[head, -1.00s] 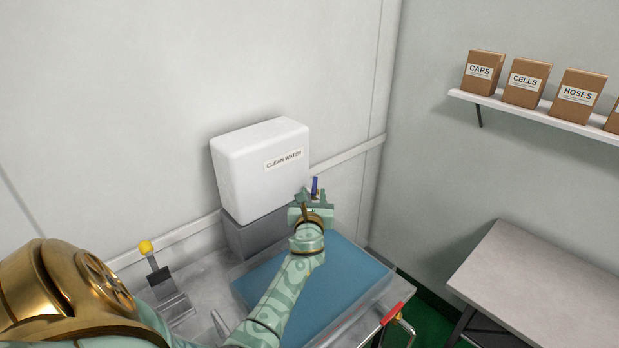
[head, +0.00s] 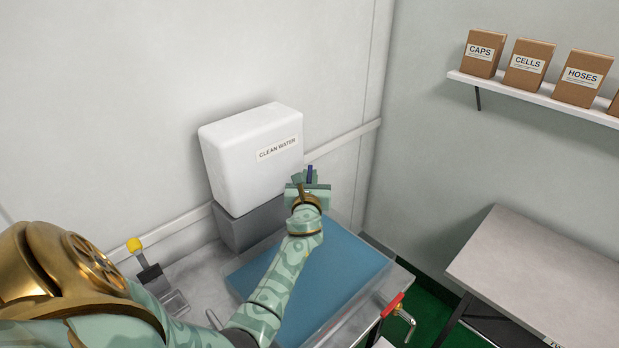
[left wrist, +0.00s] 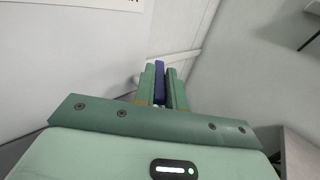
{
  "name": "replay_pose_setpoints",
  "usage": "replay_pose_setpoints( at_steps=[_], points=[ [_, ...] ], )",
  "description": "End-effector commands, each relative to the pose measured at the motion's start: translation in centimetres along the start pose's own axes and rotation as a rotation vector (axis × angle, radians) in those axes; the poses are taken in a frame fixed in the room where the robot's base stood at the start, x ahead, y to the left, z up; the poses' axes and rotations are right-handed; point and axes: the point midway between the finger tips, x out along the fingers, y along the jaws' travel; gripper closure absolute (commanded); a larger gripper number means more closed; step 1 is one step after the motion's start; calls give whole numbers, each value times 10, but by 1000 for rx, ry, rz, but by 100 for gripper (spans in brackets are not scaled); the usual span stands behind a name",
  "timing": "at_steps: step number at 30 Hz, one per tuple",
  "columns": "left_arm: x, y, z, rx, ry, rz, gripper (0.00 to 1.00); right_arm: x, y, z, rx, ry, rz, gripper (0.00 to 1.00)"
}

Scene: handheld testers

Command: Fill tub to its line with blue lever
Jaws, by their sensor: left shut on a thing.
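The blue lever (head: 309,174) stands at the right side of a white tank labelled CLEAN WATER (head: 252,160). My left gripper (head: 308,186) is shut on it, and the lever's top shows above the fingers. In the left wrist view the blue lever (left wrist: 159,80) is between the two green fingers (left wrist: 161,88). The tub (head: 345,285) lies below my left forearm and shows a flat blue surface. My forearm covers part of it, and I cannot make out its line or any water stream. My right gripper is out of view.
A lever with a yellow knob (head: 135,244) stands on the bench at left. A red-handled part (head: 392,304) is at the bench's front right. A grey table (head: 545,285) is at right, below a shelf with labelled boxes (head: 526,64). Green floor shows between.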

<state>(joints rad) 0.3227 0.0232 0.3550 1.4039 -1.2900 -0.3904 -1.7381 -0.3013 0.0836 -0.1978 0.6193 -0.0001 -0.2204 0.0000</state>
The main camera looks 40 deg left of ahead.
Motion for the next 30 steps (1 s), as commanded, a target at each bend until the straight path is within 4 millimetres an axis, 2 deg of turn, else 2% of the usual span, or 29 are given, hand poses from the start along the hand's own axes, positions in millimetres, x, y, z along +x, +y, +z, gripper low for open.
replay_pose_setpoints(
  at_steps=[8,14,30],
  points=[
    [0,8,2,8,0,-104,100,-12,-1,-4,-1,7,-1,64],
    [2,16,0,11,1,-253,100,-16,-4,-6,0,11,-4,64],
    [9,29,-6,4,4,-595,100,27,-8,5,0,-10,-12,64]
  ],
)
